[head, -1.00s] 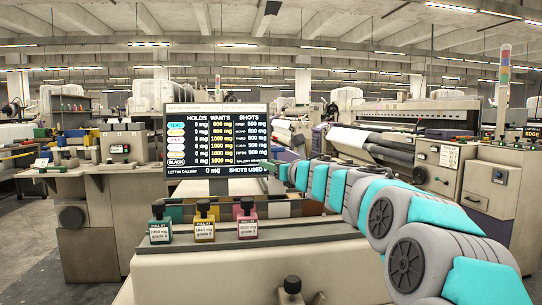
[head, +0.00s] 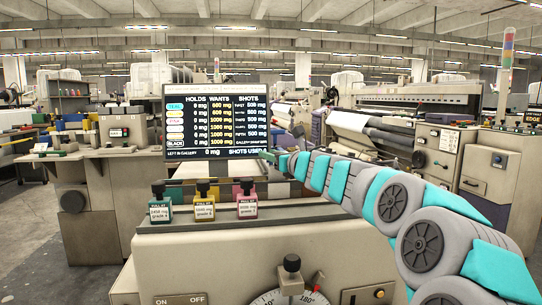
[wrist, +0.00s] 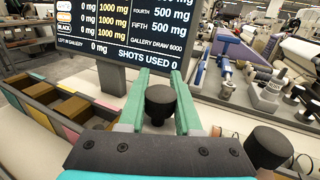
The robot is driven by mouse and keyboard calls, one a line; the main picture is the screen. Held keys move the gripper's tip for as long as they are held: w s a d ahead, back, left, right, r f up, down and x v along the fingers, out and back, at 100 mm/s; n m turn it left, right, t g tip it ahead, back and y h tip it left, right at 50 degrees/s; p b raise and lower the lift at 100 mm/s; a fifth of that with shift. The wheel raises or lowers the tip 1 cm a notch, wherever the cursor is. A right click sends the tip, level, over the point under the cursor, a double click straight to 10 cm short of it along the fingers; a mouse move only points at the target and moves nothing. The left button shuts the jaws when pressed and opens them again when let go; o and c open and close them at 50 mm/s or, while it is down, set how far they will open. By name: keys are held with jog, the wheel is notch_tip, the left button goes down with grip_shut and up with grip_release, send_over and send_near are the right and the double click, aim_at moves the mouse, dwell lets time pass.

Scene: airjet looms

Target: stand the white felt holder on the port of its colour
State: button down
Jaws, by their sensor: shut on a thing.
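My gripper (wrist: 158,98) shows in the wrist view as two green fingers on either side of a black round knob (wrist: 160,98). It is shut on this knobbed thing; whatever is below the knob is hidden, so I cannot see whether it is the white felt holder. In the head view my gripper (head: 268,156) is small, at the far end of my arm, in front of the screen's lower right. No white holder or white port can be clearly made out. Teal (head: 160,206), yellow (head: 205,204) and pink (head: 247,203) knobbed holders stand on the console at the left.
The screen (head: 216,122) stands beyond the console (head: 180,255). A row of coloured compartments (wrist: 70,104) lies left of my gripper. Another black knob (wrist: 268,147) is at its right. A blue-handled device (wrist: 226,70) stands beyond. The console front has a dial (head: 290,297).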

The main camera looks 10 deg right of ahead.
jog(key=shift+f+b, duration=0.55)
jog(key=shift+b, duration=0.05)
jog(key=c, duration=0.5)
grip_release()
jog(key=shift+b+v, duration=1)
jog(key=shift+v, duration=2.9)
